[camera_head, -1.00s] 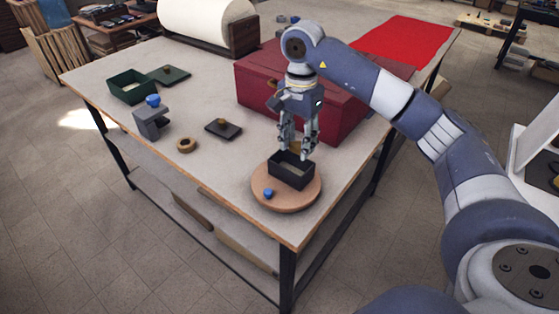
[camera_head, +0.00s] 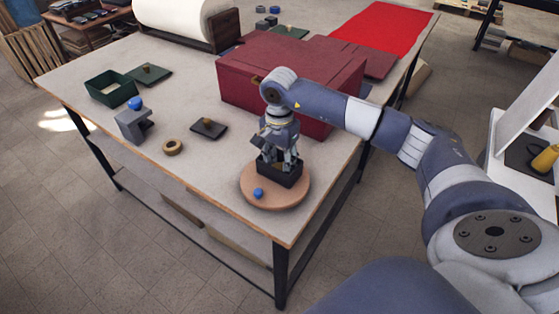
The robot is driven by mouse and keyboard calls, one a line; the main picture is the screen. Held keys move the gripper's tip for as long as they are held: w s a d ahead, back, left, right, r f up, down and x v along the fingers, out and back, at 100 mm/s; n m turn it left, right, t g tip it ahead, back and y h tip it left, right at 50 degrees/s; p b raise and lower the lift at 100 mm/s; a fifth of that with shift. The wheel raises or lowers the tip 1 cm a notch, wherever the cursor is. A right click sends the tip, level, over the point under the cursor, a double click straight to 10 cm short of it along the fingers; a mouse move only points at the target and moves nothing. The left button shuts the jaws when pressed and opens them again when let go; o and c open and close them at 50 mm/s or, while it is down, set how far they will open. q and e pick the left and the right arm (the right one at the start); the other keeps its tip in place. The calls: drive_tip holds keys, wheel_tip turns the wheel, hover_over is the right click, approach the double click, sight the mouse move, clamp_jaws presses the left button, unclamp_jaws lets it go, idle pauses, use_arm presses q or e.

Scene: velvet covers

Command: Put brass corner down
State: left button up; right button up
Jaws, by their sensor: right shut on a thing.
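My right gripper (camera_head: 277,164) points down with its fingertips inside the small black open box (camera_head: 291,179). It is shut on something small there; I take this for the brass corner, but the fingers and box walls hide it. The black box stands on a round wooden turntable (camera_head: 268,200) near the table's front corner. A blue knob (camera_head: 258,193) sits on the turntable in front of the box. My left gripper is not in view.
A large red box (camera_head: 240,85) stands just behind my right arm. A black lid (camera_head: 208,128), a brass-coloured ring (camera_head: 172,147), a grey clamp with blue knob (camera_head: 133,123) and a green box (camera_head: 108,90) lie to the left. The table (camera_head: 205,185) is bare left of the turntable.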

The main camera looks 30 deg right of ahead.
sight(279, 167)
drive_tip(key=shift+f, duration=0.2)
drive_tip(key=o, duration=0.5)
drive_tip(key=shift+r, duration=0.1)
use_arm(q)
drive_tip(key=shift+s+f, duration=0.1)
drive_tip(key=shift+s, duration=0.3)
use_arm(e)
drive_tip(key=shift+r, duration=0.1)
use_arm(q)
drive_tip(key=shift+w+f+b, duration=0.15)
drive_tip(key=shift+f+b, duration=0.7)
drive_tip(key=shift+b, duration=0.05)
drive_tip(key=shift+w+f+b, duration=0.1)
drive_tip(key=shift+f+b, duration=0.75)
use_arm(e)
drive_tip(key=shift+r, duration=6.05)
drive_tip(key=shift+f, duration=0.1)
